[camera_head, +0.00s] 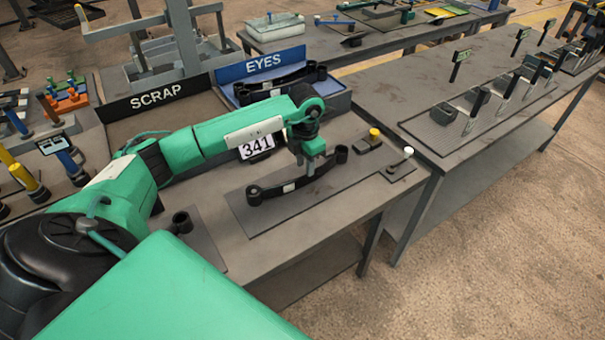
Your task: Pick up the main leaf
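A dark leaf (318,181) with a rolled eye at each end, which looks like the main leaf, lies on a dark mat (268,222) on the table. It runs from lower left to upper right and has a pale label near its left end. My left arm reaches in from the left, and my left gripper (309,167) points down at the leaf's middle. The fingertips are at or just above the leaf; I cannot tell whether they touch or grip it. A similar dark leaf (285,80) lies in the blue EYES bin. My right gripper is not in view.
The SCRAP bin (157,94) stands behind my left arm, beside the EYES bin (262,63). A yellow-topped piece (374,137) and a white-topped piece (405,158) stand right of the leaf. A dark cylinder (182,222) stands at left. A second table (455,151) holds several tagged parts.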

